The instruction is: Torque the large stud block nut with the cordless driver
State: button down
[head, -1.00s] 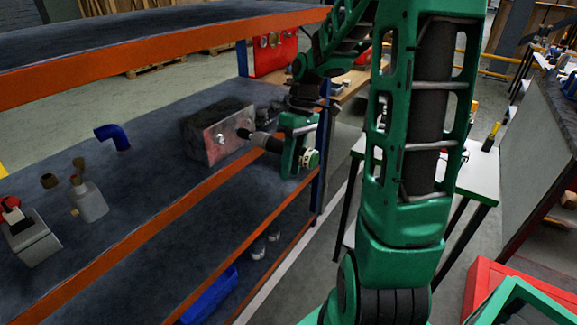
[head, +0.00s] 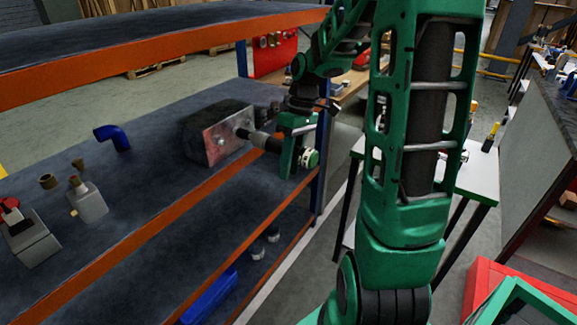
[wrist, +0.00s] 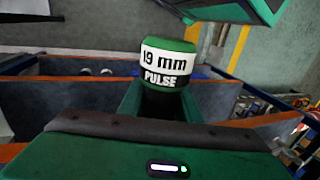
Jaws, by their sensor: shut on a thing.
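The large stud block (head: 212,153) is a dark block with a scuffed grey and reddish front face, on the blue-grey bench top. A small pale nut or stud (head: 221,138) shows on that face. My gripper (head: 298,126) is shut on the green and black cordless driver (head: 309,157). The driver's dark nose points left towards the block's face, with its tip close to the face's right part. I cannot tell whether it touches. In the wrist view the driver's rear cap (wrist: 168,62) reads "19 mm PULSE". The nose and the block are hidden there.
A blue elbow pipe (head: 113,138), a grey bottle-like part (head: 89,201) and a grey part with a red top (head: 32,240) stand left on the bench. An orange bench edge (head: 150,232) runs below the block. A blue bin (head: 209,297) is on the lower shelf.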

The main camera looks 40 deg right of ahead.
jog(key=shift+w+a, duration=0.35)
jog(key=shift+w, duration=0.55)
dwell(3.4)
